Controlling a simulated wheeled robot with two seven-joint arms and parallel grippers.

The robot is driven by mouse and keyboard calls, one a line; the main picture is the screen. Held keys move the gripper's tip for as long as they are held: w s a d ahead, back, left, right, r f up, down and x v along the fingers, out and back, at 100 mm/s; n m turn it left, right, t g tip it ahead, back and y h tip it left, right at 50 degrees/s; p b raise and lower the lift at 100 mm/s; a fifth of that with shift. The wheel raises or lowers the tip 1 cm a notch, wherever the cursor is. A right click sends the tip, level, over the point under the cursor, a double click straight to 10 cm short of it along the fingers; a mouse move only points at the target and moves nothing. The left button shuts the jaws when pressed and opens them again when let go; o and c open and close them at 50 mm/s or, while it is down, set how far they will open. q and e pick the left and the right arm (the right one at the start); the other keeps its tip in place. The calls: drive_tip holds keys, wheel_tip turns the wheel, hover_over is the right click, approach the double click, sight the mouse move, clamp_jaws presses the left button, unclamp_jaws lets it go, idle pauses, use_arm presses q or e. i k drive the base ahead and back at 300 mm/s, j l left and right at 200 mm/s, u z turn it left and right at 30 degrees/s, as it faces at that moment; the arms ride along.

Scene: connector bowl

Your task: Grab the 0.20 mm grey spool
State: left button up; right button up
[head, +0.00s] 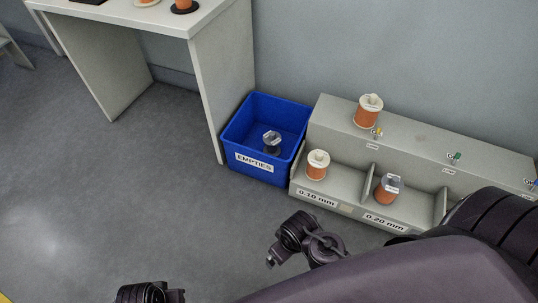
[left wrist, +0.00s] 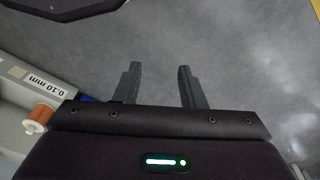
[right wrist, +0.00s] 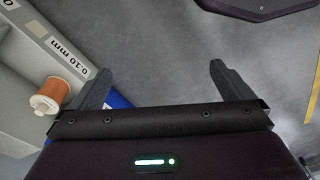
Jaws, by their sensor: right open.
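The grey spool (head: 387,188), with a grey top and orange wire, stands in the shelf compartment labelled 0.20 mm in the head view. A white-topped spool (head: 317,165) stands in the 0.10 mm compartment to its left. My right gripper (right wrist: 161,66) is open and empty, with its fingers wide apart over the floor in its wrist view. My left gripper (left wrist: 158,66) is open and empty, with its fingers closer together. The grey spool is not clearly visible in either wrist view. Dark parts of my arms show in the head view, but the fingers cannot be made out there.
A blue bin (head: 238,150) labelled EMPTIES stands left of the shelf (head: 420,140) and holds an empty-looking spool (head: 271,140). Another white-topped spool (head: 368,111) stands on the shelf's upper ledge. A white table (head: 215,70) stands at upper left. The floor at left is clear.

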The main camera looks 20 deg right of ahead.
sight(390, 186)
drive_tip(key=u, duration=5.85)
drive_tip(key=i+j, duration=0.25)
drive_tip(key=i+j+u, duration=0.15)
drive_tip(key=j, duration=0.35)
drive_tip(key=i+u, duration=0.1)
drive_tip(key=u, duration=4.25)
